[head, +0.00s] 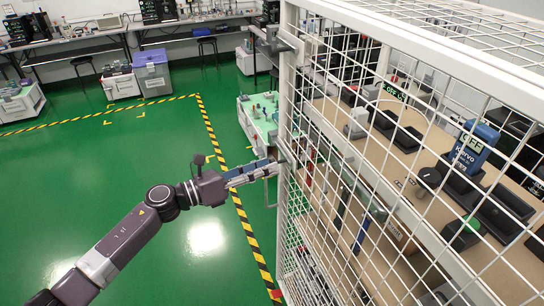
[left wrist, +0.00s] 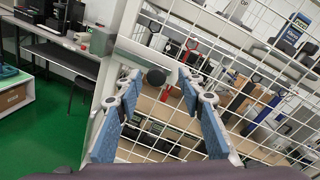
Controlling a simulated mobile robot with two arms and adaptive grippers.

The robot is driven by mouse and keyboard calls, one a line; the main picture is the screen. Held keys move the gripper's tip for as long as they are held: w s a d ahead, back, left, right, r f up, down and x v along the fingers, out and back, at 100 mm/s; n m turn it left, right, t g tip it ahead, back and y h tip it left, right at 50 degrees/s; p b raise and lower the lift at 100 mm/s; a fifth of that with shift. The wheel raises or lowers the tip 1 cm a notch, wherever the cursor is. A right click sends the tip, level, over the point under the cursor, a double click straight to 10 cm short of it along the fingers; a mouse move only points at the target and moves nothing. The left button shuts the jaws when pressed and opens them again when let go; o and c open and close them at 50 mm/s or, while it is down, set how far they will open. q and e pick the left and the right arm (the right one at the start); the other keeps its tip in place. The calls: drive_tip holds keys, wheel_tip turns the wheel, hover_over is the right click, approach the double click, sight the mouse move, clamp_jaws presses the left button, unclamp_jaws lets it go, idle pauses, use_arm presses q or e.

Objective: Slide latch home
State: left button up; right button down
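The latch shows in the left wrist view as a pale grey bar (left wrist: 140,54) across the post and mesh, with a round black knob (left wrist: 156,78). In the head view, grey latch hardware (head: 283,149) sits on the white cage's corner post. My left gripper (left wrist: 158,88) is open, its blue-padded fingers on either side of the knob, with visible gaps. In the head view my left gripper (head: 268,168) reaches the post from the left. Whether the fingers touch the latch cannot be told. My right gripper is in neither view.
The white mesh cage (head: 350,130) encloses shelves holding handheld testers and a blue box (head: 474,146). A green-topped cart (head: 246,122) stands behind my left gripper. Green floor (head: 130,170) with striped tape is clear at left. Workbenches line the back wall.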

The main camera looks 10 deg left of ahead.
use_arm(q)
drive_tip(key=x, duration=0.3)
drive_tip(key=shift+w+a+f+p, duration=0.15)
drive_tip(key=shift+a+p, duration=0.1)
drive_tip(key=shift+p, duration=0.15)
drive_tip(key=shift+d, duration=0.15)
drive_tip(key=shift+c, duration=0.6)
drive_tip(key=c, duration=0.5)
clamp_jaws()
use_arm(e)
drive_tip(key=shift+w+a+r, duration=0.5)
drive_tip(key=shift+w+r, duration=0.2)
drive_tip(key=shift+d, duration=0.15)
